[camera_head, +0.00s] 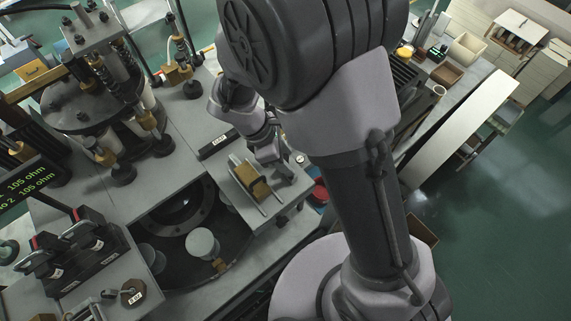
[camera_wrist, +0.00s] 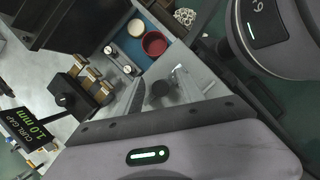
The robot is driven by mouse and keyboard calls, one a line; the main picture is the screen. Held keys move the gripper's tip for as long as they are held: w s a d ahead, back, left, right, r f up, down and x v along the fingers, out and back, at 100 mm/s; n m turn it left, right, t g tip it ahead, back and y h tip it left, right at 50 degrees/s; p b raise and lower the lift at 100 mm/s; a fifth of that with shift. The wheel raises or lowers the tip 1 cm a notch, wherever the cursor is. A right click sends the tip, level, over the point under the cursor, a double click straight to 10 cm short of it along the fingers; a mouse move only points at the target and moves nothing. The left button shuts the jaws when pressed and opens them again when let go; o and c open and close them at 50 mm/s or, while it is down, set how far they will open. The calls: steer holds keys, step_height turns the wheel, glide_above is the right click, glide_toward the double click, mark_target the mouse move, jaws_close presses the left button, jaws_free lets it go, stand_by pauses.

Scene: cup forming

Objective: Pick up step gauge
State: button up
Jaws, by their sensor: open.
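I cannot tell for certain which thing is the step gauge.
A brass-coloured block on rods (camera_head: 250,181) lies on the bench beside my gripper. A dark round recess with a pale cylinder (camera_head: 202,244) is left of it. A red dish (camera_wrist: 155,43) sits near the bench edge. A "CURL GAP" display (camera_wrist: 27,122) stands at the left.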

steer(key=shift+w+f, duration=0.1)
steer(key=shift+w, duration=0.05)
steer(key=shift+s, duration=0.3)
steer(key=c, duration=0.3)
steer(key=shift+w, duration=0.1)
jaws_close()
steer(key=shift+r, duration=0.2)
